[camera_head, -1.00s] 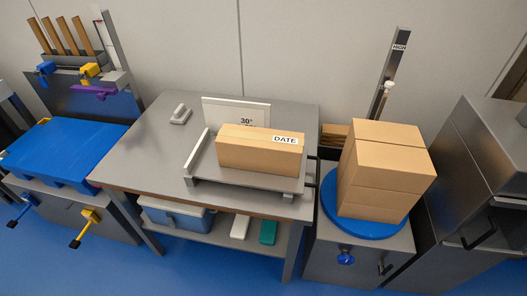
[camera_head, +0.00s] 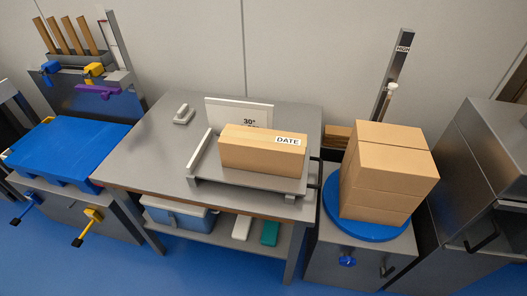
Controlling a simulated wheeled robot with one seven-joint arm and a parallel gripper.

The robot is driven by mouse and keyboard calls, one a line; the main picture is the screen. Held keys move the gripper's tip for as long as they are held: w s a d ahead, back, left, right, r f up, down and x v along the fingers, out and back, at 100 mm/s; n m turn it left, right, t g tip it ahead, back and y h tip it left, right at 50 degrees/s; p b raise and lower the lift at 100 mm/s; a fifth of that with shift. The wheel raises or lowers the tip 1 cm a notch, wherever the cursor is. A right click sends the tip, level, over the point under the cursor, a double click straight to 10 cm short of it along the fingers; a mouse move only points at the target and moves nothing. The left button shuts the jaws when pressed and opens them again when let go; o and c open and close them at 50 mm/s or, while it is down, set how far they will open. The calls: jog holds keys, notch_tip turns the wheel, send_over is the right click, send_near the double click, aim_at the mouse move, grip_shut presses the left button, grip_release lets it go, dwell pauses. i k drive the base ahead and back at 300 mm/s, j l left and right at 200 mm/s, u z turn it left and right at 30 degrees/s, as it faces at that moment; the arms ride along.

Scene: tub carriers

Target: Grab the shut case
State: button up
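A closed cardboard case (camera_head: 255,153) with a white "DATE" label lies on a low grey tray-like stand (camera_head: 245,190) on the steel table. Its long side faces me, and its top looks shut. A stack of closed cardboard boxes (camera_head: 385,185) stands on a blue round turntable (camera_head: 365,230) to the right. I cannot tell which of these the task calls the shut case. My gripper is not in view.
The steel table (camera_head: 140,165) has free room on its left. A small white handled block (camera_head: 184,114) and a "30°" sign (camera_head: 240,112) stand at the back. A blue slab (camera_head: 65,150) is on the left bench. A blue-white cooler (camera_head: 180,215) sits on the lower shelf.

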aim_at(280, 153)
jog(key=i+j, duration=0.15)
jog(key=j, duration=0.2)
jog(key=i+j+z, duration=0.1)
jog(key=j, duration=0.25)
jog(key=i+j, duration=0.15)
jog(key=j, duration=0.2)
jog(key=i+j+z, duration=0.1)
jog(key=j, duration=0.25)
